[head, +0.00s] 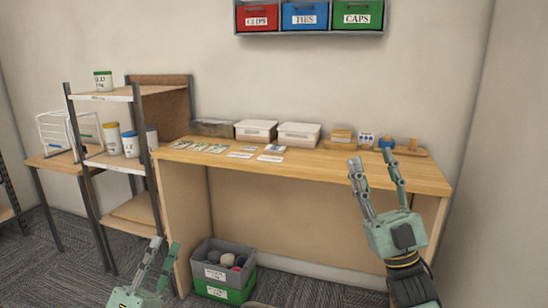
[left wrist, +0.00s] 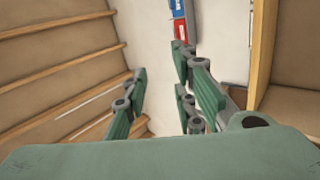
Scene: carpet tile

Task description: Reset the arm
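My left gripper (head: 162,258) is low at the bottom left of the head view, in front of the shelf rack and left of the floor crates. Its fingers point up and stand apart with nothing between them. It also shows in the left wrist view (left wrist: 160,95), with a gap between its green fingers. My right gripper (head: 370,168) is raised at the right, in front of the wooden bench's front edge. Its fingers point up, spread apart and empty.
The wooden bench (head: 350,172) holds cards (head: 270,158), two lidded white boxes (head: 299,133) and small items. A shelf rack (head: 100,97) with jars stands at left. Grey and green crates (head: 222,274) sit on the carpet. Red, blue and green bins (head: 304,16) hang on the wall.

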